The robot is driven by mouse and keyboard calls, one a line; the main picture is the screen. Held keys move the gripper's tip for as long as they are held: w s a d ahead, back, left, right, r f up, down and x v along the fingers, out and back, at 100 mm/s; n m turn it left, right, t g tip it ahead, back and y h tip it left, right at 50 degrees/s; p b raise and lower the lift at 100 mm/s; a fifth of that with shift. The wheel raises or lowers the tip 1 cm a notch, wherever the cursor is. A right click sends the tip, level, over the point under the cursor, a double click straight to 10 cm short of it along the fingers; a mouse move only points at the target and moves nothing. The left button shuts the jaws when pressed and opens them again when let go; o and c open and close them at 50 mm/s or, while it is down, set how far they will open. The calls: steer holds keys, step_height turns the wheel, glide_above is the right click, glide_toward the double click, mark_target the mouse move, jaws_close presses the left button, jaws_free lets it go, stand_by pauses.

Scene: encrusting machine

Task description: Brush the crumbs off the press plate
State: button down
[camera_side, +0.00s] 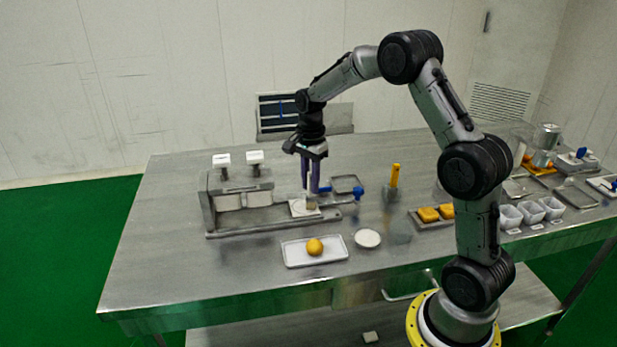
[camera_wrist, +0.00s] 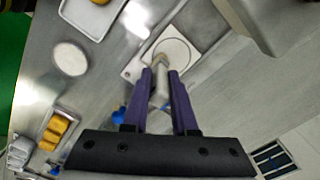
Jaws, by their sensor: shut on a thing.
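The press plate (camera_side: 298,209) is a pale square at the right end of the machine's base. In the wrist view the plate (camera_wrist: 190,57) is white with a ring marked on it. My gripper (camera_side: 311,191) points down over the plate. In the wrist view its purple fingers (camera_wrist: 161,72) are closed around a small brush (camera_wrist: 157,66) with a pale beige head. The brush head (camera_side: 312,204) is low over the plate, at or very near its surface; contact is not clear. I cannot make out any crumbs; the brush and fingers hide part of the plate.
The grey machine (camera_side: 238,205) stands left of my gripper. A blue knob (camera_side: 358,192) is close on the right. Yellow blocks (camera_side: 428,214) sit to the right.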

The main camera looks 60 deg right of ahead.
steer(key=shift+s+a, duration=0.35)
steer(key=shift+a, duration=0.05)
steer(key=shift+s+a+r, duration=0.1)
steer(key=shift+s+a, duration=0.05)
step_height(320, 180, up, 8)
stand_by(0.8)
